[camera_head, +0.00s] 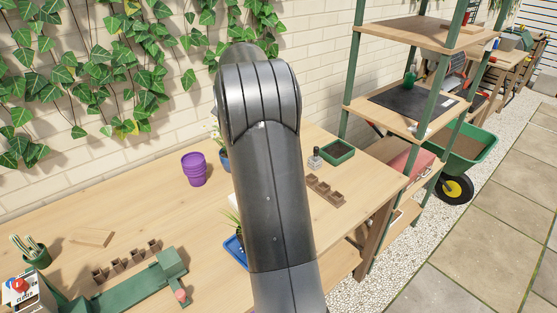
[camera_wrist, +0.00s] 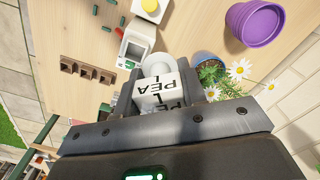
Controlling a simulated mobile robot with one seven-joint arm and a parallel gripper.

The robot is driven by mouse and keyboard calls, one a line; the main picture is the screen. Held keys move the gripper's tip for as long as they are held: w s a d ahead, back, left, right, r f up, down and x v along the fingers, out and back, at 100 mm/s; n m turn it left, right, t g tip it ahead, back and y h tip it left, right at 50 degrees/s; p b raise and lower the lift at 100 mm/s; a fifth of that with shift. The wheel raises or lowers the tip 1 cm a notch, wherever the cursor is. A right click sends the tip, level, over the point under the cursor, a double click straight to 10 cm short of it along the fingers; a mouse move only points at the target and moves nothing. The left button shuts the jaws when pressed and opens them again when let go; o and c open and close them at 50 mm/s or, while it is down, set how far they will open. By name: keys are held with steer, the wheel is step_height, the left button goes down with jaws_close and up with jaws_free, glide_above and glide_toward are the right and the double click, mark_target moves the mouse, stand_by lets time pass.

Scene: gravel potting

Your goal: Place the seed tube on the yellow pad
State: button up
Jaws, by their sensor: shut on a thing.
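In the wrist view the seed tube (camera_wrist: 160,92), white with black "PEA" lettering and a pale rounded cap, sits between the fingers of my gripper (camera_wrist: 158,80). My gripper is shut on it, with the cap end pointing away from the wrist. At the top edge of the wrist view is a white block with a round yellow top (camera_wrist: 150,5), partly cut off; I cannot tell whether this is the yellow pad. The tube is apart from it. In the head view my arm hides the gripper and tube, and no yellow pad shows.
Purple pots (camera_head: 193,168) and a daisy plant (camera_wrist: 228,78) stand near the tube. A small grey-white device (camera_wrist: 135,45) stands just beyond it. Brown seed cups (camera_head: 325,190) and a green tray (camera_head: 337,152) are right of my arm. The wooden table (camera_head: 140,205) has bare room at left.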

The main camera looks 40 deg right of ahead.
steer(key=s+d+f+m, duration=0.15)
steer(key=s+d, duration=0.25)
steer(key=d, duration=0.9)
steer(key=s+d+f+m, duration=0.1)
steer(key=s+d+m, duration=0.15)
steer(key=d, duration=1.05)
steer(key=shift+n, duration=0.3)
steer(key=w+a+f, duration=0.1)
steer(key=w+f, duration=0.2)
steer(key=f, duration=0.1)
steer(key=w+a+f, duration=0.2)
steer(key=w+f, duration=0.1)
steer(key=f, duration=0.1)
steer(key=w+a+f, duration=0.2)
steer(key=w+f, duration=0.2)
steer(key=shift+w+a+f, duration=0.1)
steer(key=shift+a+f, duration=0.05)
steer(key=shift+f, duration=1.95)
steer(key=shift+f, duration=0.15)
steer(key=o, duration=1)
